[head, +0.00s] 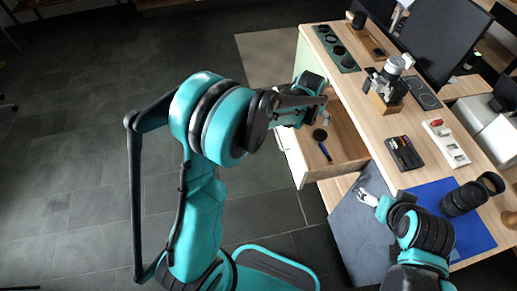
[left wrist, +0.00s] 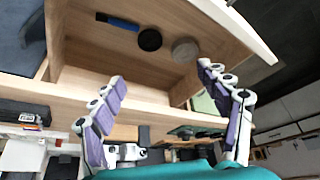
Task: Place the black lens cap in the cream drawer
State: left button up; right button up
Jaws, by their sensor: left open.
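The cream drawer (head: 293,158) is pulled out of the wooden table, and its inside shows in the left wrist view (left wrist: 90,60). A black disc that looks like the lens cap (head: 320,134) lies flat on the drawer floor; it also shows in the left wrist view (left wrist: 150,40). My left gripper (head: 326,108) is over the drawer's far part.
A blue item (head: 325,151) and a grey disc (left wrist: 185,50) lie beside the black disc in the drawer. A green tray (head: 335,47) with dark round pieces, a camera on a wooden stand (head: 385,92), a black box (head: 404,153) and a large black lens (head: 465,197) are on the tabletop.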

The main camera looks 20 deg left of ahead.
pick_arm(q)
jog(key=s+a+r+n+t, duration=0.1)
jog(key=s+a+r, duration=0.4)
jog(key=s, duration=0.5)
jog(key=s+a+r+n, duration=0.1)
jog(key=s+a+r, duration=0.2)
jog(key=s+r, duration=0.55)
jog(key=s+a+f+t+y, duration=0.1)
jog(key=s+a+f, duration=0.1)
jog(key=s, duration=0.8)
jog(key=shift+s+a+f, duration=0.3)
jog(key=shift+s+f, duration=0.05)
jog(key=shift+f, duration=0.3)
